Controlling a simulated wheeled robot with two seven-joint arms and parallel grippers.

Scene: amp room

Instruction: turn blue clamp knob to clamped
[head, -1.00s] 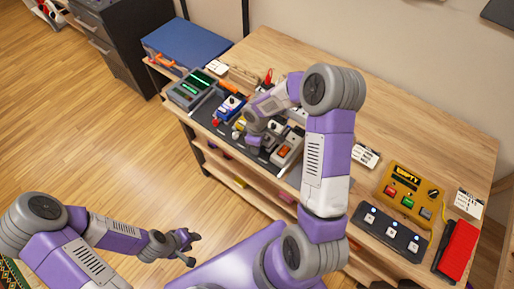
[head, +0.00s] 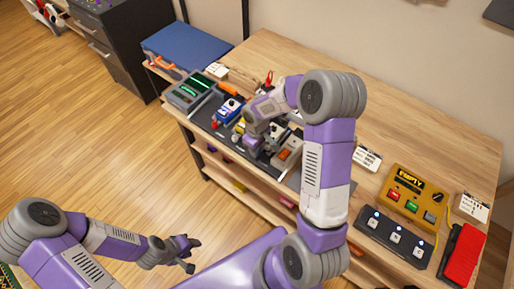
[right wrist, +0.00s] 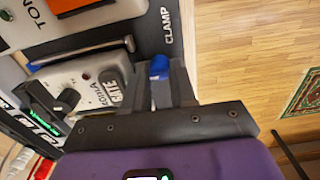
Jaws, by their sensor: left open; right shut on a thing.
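The blue clamp knob (right wrist: 159,67) shows between the two fingers of my right gripper (right wrist: 160,88) in the right wrist view. The gripper is shut on it, and the fingers hide much of the knob. The printed label CLAMP (right wrist: 168,27) is on the dark mat beside it. In the head view my right gripper (head: 252,148) is at the front edge of the pedal row, and the knob cannot be made out there. My left gripper (head: 190,252) is open and empty, low over the floor in front of the bench.
A grey pedal (right wrist: 80,90) with a dark knob lies beside the fingers. A blue pedal (head: 228,110) and an orange-switched pedal (head: 287,152) flank my right gripper. A yellow box (head: 412,192), footswitch (head: 395,236) and red pedal (head: 462,255) stand at right. The bench middle is clear.

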